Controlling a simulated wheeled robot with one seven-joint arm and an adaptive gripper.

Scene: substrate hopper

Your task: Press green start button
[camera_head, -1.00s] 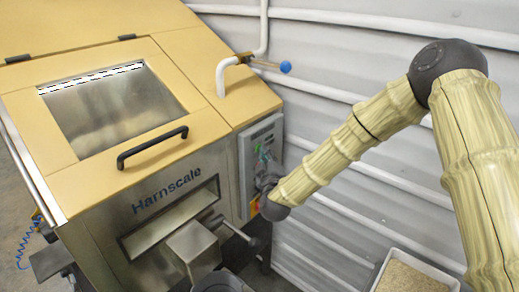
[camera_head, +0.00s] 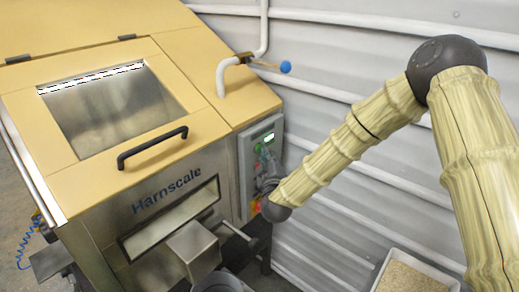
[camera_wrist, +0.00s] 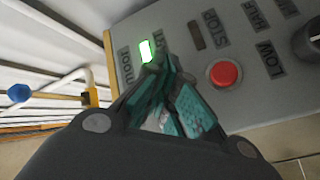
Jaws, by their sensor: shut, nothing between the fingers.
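The grey control panel (camera_head: 247,150) is on the right side of the hopper machine, and it also fills the upper part of the wrist view (camera_wrist: 265,105). My gripper (camera_head: 264,160) is at the panel face, with its teal fingers shut and empty in the wrist view (camera_wrist: 175,68). No green start button is clearly visible; the fingers cover part of the panel. I cannot tell whether the fingertips touch it.
A red button (camera_wrist: 223,74) under a STOP label sits right of my fingers. A black knob (camera_wrist: 311,42) is further right. A blue-ended lever (camera_head: 285,67) sticks out above the panel. A tray of pale grains (camera_head: 390,262) stands at lower right.

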